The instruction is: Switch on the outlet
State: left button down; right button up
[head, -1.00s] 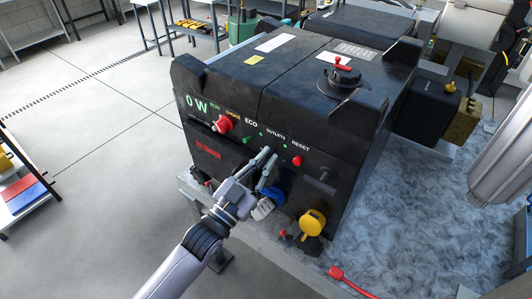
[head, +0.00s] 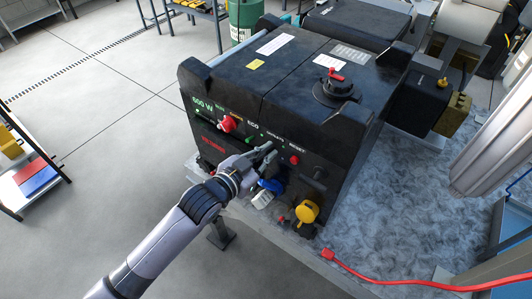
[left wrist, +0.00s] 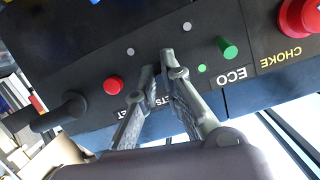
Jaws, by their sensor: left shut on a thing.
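The black generator (head: 300,85) stands on a grey bench with its control panel facing me. Its display (head: 203,103) shows a green watt reading, about 500 or 600 W. My left gripper (head: 266,151) is at the panel by the OUTLETS label. In the left wrist view its fingertips (left wrist: 164,74) are pinched together over that label, partly covering it. The outlet switch is hidden between the fingers. The red reset button (left wrist: 114,85) is on one side, the green ECO switch (left wrist: 226,47) on the other. My right gripper is out of view.
A red choke knob (head: 228,124) sticks out beside the ECO switch. Blue (head: 271,185) and yellow (head: 307,211) plugs or caps sit low on the panel, close below my gripper. A red cable (head: 400,287) lies at the front. Bench space right of the generator is clear.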

pick_arm(q)
jog(key=shift+r, duration=0.15)
jog(key=c, duration=1.7)
grip_release()
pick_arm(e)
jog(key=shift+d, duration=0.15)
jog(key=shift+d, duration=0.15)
pick_arm(q)
jog(key=v, duration=1.2)
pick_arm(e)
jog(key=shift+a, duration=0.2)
